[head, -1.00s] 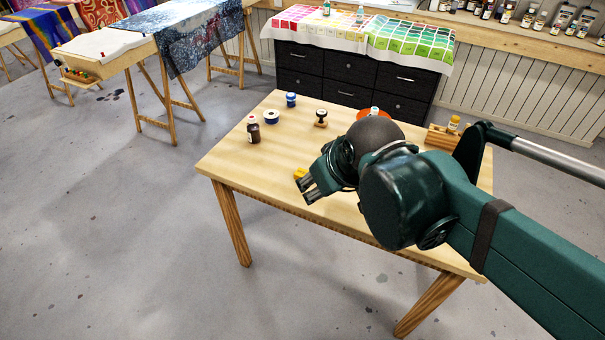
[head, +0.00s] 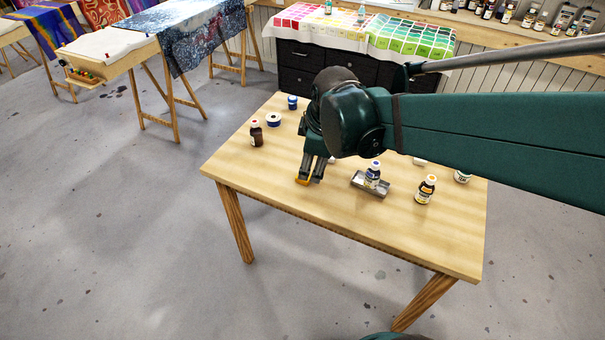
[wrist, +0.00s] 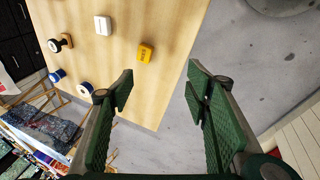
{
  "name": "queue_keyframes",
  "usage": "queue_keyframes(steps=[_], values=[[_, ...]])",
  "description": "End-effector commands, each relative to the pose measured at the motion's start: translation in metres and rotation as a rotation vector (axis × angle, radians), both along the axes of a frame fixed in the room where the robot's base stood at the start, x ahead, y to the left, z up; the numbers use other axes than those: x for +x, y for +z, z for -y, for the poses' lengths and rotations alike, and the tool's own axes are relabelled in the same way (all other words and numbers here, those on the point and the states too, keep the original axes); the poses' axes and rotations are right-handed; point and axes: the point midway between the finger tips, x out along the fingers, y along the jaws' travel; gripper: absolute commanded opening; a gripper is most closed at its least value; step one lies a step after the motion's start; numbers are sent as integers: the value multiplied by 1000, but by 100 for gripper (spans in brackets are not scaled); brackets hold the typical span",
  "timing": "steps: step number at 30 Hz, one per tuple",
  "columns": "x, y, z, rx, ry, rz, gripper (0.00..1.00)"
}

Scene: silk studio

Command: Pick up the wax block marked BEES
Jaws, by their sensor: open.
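The yellow wax block (wrist: 146,52) lies on the wooden table (wrist: 165,22) in the wrist view, with dark lettering that seems to read BEES. In the head view the block (head: 303,182) shows as a small yellow patch by my fingertips, partly hidden by them. My gripper (head: 313,176) points down there, close to the block. In the wrist view my gripper (wrist: 160,82) is open with nothing between its green fingers. The block lies beyond the fingertips, left of the middle of the gap.
A white block (wrist: 102,25) and a dark stamp (wrist: 62,43) lie near the yellow block. A brown bottle (head: 256,134) and blue-and-white spools (head: 273,119) stand at the left. A bottle on a grey tray (head: 358,181) and another bottle (head: 425,190) stand at the right.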

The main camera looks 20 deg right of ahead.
Motion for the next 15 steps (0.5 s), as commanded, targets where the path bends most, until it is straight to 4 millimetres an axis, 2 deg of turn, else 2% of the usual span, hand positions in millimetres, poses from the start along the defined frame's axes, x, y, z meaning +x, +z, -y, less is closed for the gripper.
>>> queue_keyframes(steps=[15], values=[[51,-18,8,-121,410,-117,48]])
